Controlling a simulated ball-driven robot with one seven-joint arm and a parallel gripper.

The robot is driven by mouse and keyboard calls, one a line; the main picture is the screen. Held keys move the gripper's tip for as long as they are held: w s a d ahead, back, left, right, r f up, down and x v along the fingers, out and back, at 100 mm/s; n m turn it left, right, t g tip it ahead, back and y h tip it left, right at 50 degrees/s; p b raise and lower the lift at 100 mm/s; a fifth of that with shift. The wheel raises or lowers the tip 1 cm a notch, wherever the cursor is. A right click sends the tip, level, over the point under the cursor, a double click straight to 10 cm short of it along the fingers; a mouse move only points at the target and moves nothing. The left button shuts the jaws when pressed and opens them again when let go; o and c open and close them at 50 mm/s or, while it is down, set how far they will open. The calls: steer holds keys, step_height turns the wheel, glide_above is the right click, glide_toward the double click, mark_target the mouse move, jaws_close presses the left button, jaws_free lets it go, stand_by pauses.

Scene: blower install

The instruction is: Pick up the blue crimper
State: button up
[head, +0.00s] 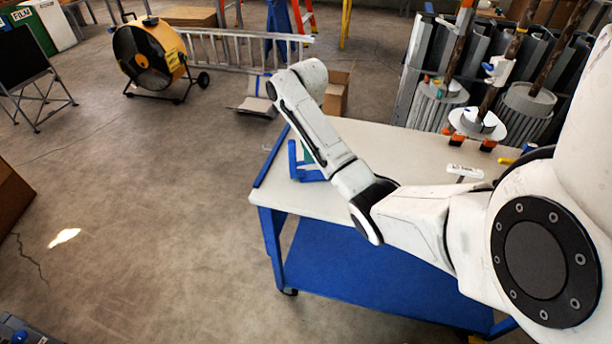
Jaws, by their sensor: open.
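A blue angular object (294,161) is at the left end of the white-topped workbench (405,150). It has an upright part and a flat part, and my forearm partly covers it. I cannot tell whether it is the blue crimper. A small blue piece (530,147) shows at the right of the bench beside my arm, also too small to identify. My arm reaches left over the bench and its wrist is raised above the bench's far left corner. My gripper is not visible; the wrist links are all that show at the arm's end.
Orange-and-black items (488,145) and a small white item (464,170) are on the bench. Grey ribbed parts and rods (440,100) stand behind it. A yellow drum fan (150,55), a ladder (240,48) and a cardboard box (336,92) are beyond. Floor at left is mostly open.

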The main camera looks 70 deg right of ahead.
steer(key=f, duration=0.2)
steer(key=f+p, duration=0.1)
steer(key=f, duration=0.5)
steer(key=shift+w+d+f+p, duration=0.1)
steer(key=shift+w+d+p, duration=0.05)
steer(key=shift+d+p, duration=0.15)
steer(key=shift+a, duration=0.1)
jaws_close()
stand_by(0.3)
stand_by(0.7)
